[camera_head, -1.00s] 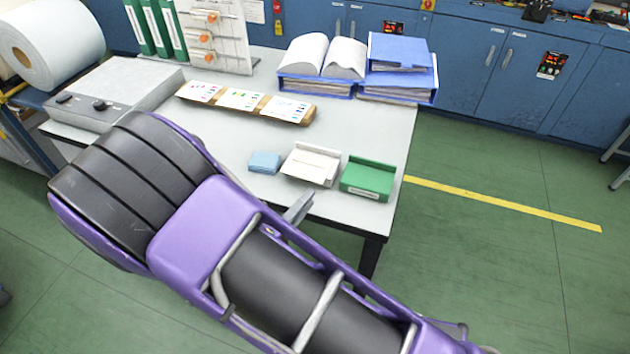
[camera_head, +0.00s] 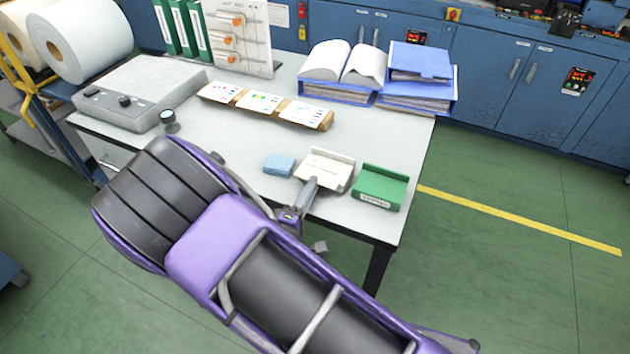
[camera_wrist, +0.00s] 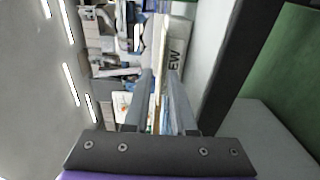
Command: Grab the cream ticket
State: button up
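The cream ticket (camera_head: 322,167) lies in a pale holder (camera_head: 347,157) at the front of the table, between a blue pad and a green holder. My gripper (camera_head: 312,183) is at the holder's near edge, and my arm hides part of it in the head view. In the wrist view my gripper (camera_wrist: 160,85) has its two fingers apart. A thin cream edge, seemingly the ticket (camera_wrist: 160,45), shows between and beyond the fingertips. A pale face with the letters "EW" (camera_wrist: 177,50) lies beyond the right finger. I cannot tell whether a finger touches the ticket.
The blue pad (camera_head: 279,164) is left of the holder and the green holder (camera_head: 380,187) is right of it. Sample cards (camera_head: 262,103), blue binders (camera_head: 418,80) and a grey box (camera_head: 140,92) stand farther back. Bare tabletop (camera_head: 225,125) lies between.

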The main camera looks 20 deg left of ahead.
jog(key=shift+w, duration=0.75)
grip_shut()
jog(key=shift+r+p, duration=0.75)
jog(key=shift+r, duration=0.65)
jog(key=shift+f, duration=0.15)
jog(key=shift+s, duration=0.15)
jog(key=s+r, duration=0.5)
jog(key=s, duration=0.8)
jog(key=shift+s+a+p, duration=0.25)
jog(key=shift+s+p, duration=0.1)
jog(key=shift+s, duration=0.05)
